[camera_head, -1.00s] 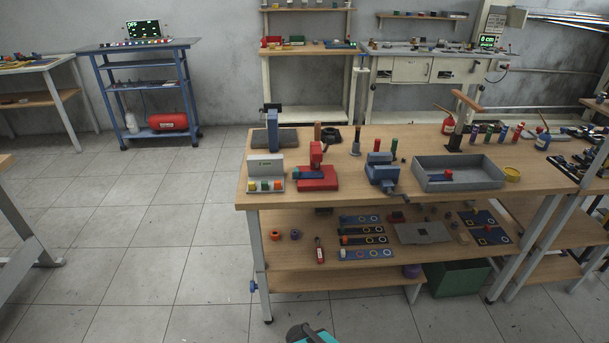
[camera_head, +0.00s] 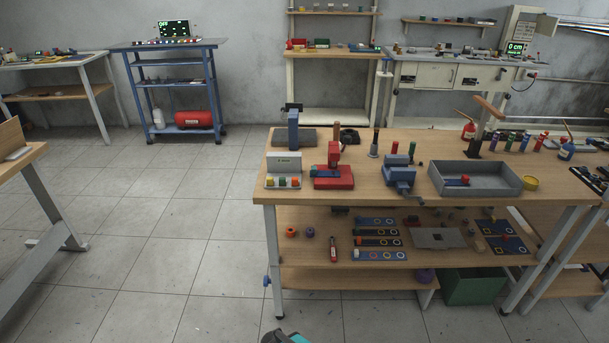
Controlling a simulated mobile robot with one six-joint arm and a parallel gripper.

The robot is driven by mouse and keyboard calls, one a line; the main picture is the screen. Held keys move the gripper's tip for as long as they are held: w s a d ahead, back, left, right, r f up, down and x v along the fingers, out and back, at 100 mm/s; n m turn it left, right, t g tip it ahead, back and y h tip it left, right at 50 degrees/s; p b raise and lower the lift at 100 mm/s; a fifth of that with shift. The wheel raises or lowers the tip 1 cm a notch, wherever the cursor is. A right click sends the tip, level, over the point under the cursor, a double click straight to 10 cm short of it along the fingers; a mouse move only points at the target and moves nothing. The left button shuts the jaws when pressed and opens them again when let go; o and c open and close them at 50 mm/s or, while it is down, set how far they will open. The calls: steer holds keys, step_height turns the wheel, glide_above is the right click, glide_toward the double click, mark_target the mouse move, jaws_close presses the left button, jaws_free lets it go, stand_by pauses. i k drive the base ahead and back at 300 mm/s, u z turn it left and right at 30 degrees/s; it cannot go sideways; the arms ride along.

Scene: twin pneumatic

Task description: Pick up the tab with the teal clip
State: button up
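I cannot pick out a tab with a teal clip in this view; many items on the benches are too small to tell. A dark and teal piece, likely part of my own arm, shows at the bottom edge. No gripper fingers are visible, so I cannot see whether my gripper is open or holds anything.
A wooden workbench (camera_head: 400,206) carries a red press (camera_head: 333,178), a blue vise (camera_head: 398,174) and a grey tray (camera_head: 472,191). Its lower shelf holds dark strips with rings (camera_head: 378,241). A blue cart (camera_head: 175,90) stands behind. The tiled floor at left is open.

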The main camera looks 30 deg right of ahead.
mark_target(313, 173)
steer(key=z, duration=0.2)
steer(key=k, duration=0.2)
steer(key=u, duration=3.25)
steer(key=k, duration=1.45)
steer(key=z, duration=0.65)
